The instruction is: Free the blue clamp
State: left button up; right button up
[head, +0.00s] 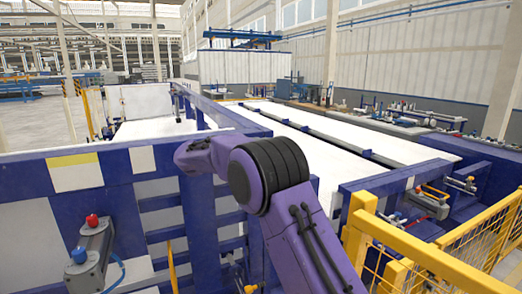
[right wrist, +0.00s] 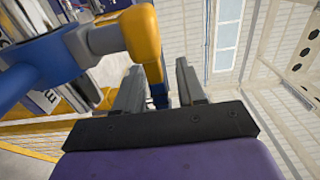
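In the right wrist view, a blue bar with a grey sleeve and a yellow-orange end (right wrist: 142,32) runs in from the left; it may be the blue clamp, but I cannot be sure. Its yellow end bends down between the two grey fingers of my right gripper (right wrist: 160,85). The fingers stand apart, with a gap at the right finger; contact at the left finger is unclear. In the head view my purple right arm reaches up and left, and its fingers are not seen. My left gripper is in neither view.
Yellow railing (head: 430,255) stands at lower right. Long white panels (head: 345,135) lie beyond the arm.

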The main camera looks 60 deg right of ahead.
jog(key=b+v, duration=0.3)
jog(key=v, duration=0.7)
jog(key=shift+a, duration=0.2)
jog(key=shift+w, duration=0.1)
